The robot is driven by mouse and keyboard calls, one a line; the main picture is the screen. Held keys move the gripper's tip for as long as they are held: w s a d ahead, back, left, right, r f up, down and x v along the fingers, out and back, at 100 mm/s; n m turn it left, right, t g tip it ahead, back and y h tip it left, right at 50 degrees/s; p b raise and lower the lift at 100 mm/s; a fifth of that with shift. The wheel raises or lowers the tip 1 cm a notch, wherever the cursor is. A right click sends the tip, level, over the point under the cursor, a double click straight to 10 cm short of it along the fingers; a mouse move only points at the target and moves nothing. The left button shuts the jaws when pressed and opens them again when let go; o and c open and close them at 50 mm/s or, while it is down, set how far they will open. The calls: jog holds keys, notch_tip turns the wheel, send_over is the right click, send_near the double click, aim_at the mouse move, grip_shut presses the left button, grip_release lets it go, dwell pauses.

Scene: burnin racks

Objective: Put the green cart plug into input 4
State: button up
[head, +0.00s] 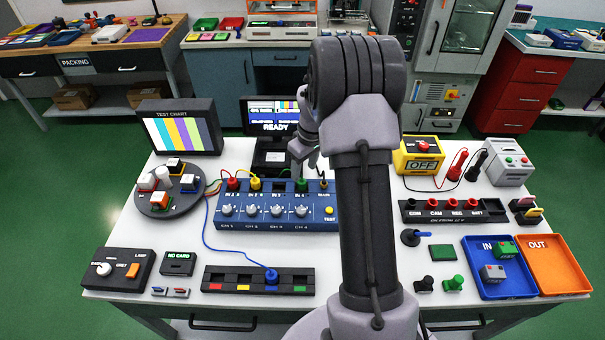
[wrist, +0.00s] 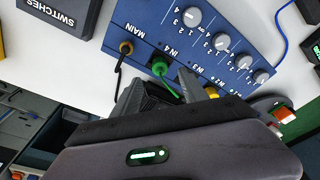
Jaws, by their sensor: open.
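The green plug (head: 302,184) stands in the IN 4 socket of the blue switch box (head: 262,210). In the wrist view the green plug (wrist: 159,68) sits by the IN4 label, with its green cable running down between my fingers. My gripper (head: 303,160) is just above and behind it. In the wrist view my gripper (wrist: 163,86) is open, with its fingers apart and the plug just beyond the tips. A red plug (head: 233,183) and a yellow plug (head: 254,183) stand in inputs 1 and 2. Input 3 looks empty.
The READY monitor (head: 271,127) is behind the box. A round stand with cameras (head: 168,190) is at left. A blue plug (head: 271,276) sits in the front strip, its cable crossing the table.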

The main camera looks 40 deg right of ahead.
notch_tip(320, 180, up, 12)
jog(key=s+p, duration=0.1)
jog(key=p, duration=0.1)
jog(key=shift+s+p, duration=0.4)
jog(key=shift+d, duration=0.1)
